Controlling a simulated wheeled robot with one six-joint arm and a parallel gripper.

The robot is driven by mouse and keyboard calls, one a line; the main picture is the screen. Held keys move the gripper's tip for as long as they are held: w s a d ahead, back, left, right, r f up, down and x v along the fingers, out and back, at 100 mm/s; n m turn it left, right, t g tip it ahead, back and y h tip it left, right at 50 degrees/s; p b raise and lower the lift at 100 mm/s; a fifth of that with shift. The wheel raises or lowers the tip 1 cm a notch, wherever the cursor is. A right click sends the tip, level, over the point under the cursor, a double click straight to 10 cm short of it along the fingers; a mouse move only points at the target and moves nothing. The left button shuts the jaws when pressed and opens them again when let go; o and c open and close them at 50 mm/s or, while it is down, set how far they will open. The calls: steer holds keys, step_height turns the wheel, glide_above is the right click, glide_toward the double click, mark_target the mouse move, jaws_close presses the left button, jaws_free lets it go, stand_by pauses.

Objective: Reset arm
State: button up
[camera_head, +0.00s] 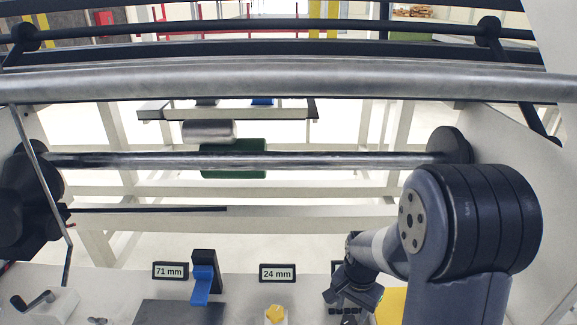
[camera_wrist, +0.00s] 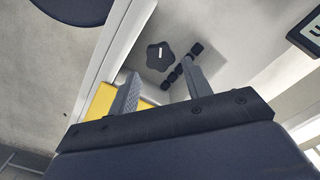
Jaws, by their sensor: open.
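My arm reaches down to the lower right of the head view, and my gripper (camera_head: 350,292) is low over the white front panel, beside a yellow patch (camera_head: 390,306). In the wrist view my gripper (camera_wrist: 162,82) has its two grey fingers spread apart with nothing between them. Beyond the fingertips are a dark star-shaped knob (camera_wrist: 159,56) and a row of small black parts (camera_wrist: 182,64). I cannot tell whether the fingers touch anything.
The front panel carries a "71 mm" label (camera_head: 170,271), a blue lever (camera_head: 202,285), a "24 mm" label (camera_head: 277,273) and a yellow knob (camera_head: 275,314). A steel roller (camera_head: 300,80) and a thinner shaft (camera_head: 330,160) cross the rack. A green roll (camera_head: 233,160) lies behind the shaft.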

steer(key=shift+r+p, duration=0.6)
steer(key=shift+r, duration=0.65)
